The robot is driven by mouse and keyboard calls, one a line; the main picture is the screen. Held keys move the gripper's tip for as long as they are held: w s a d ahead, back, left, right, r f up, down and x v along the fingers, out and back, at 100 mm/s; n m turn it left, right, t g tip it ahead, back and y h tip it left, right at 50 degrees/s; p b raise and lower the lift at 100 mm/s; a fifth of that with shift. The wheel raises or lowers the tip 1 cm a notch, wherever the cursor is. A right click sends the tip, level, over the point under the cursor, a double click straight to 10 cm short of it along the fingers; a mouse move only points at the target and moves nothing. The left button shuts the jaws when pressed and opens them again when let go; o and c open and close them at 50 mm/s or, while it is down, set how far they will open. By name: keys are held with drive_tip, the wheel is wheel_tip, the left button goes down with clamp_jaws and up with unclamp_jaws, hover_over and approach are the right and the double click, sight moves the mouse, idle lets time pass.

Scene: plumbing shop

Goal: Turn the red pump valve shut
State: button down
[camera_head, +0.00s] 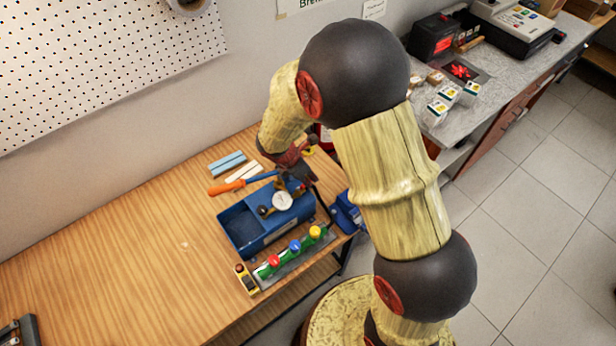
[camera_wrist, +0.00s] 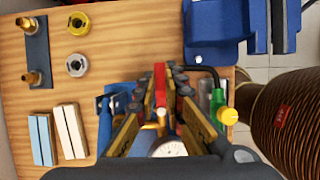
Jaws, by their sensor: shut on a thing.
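The blue pump (camera_head: 245,230) stands on the wooden table with a round white gauge (camera_head: 282,200) and an orange-handled lever (camera_head: 228,187). The gauge also shows at the bottom of the wrist view (camera_wrist: 170,149). The red valve handle (camera_wrist: 160,78) shows in the wrist view as a narrow upright bar between my fingers. My gripper (camera_wrist: 161,88) points down over the pump and is shut on the red handle. In the head view my arm and gripper hide the handle, so its angle to the pipe is hard to tell.
A manifold with red, blue and yellow knobs (camera_head: 295,246) lies close in front of the pump. A blue vise (camera_wrist: 215,35) stands nearby at the table's edge. Blue blocks (camera_head: 227,162) and white blocks (camera_wrist: 70,131) lie behind the pump. The table's left part is mostly clear.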

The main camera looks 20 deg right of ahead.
drive_tip(key=shift+s+m, duration=0.1)
drive_tip(key=shift+m, duration=0.2)
drive_tip(key=m+g, duration=0.1)
drive_tip(key=m, duration=0.1)
drive_tip(key=s+m+g+p, duration=0.1)
drive_tip(key=m, duration=0.1)
drive_tip(key=shift+s+d, duration=0.1)
drive_tip(key=shift+s, duration=0.1)
drive_tip(key=m, duration=0.1)
drive_tip(key=s+m+g, duration=0.1)
drive_tip(key=m, duration=0.1)
drive_tip(key=m+p, duration=0.1)
drive_tip(key=m, duration=0.1)
drive_tip(key=shift+s+a+g, duration=0.2)
drive_tip(key=shift+a+g, duration=0.05)
drive_tip(key=shift+g, duration=0.05)
drive_tip(key=m, duration=0.2)
drive_tip(key=s+m+g+y, duration=0.1)
drive_tip(key=shift+a+m, duration=0.3)
drive_tip(key=shift+a, duration=0.05)
drive_tip(key=shift+s+a+m+g+y+p, duration=0.15)
drive_tip(key=shift+a+m+y, duration=0.15)
drive_tip(key=shift+m, duration=0.5)
drive_tip(key=shift+s+a+m+g+y+p, duration=0.1)
drive_tip(key=shift+a+m+g+y, duration=0.15)
drive_tip(key=shift+m, duration=0.55)
drive_tip(key=shift+s+a+m+g+y+p, duration=0.15)
drive_tip(key=shift+m+y, duration=0.2)
drive_tip(key=shift+m, duration=0.45)
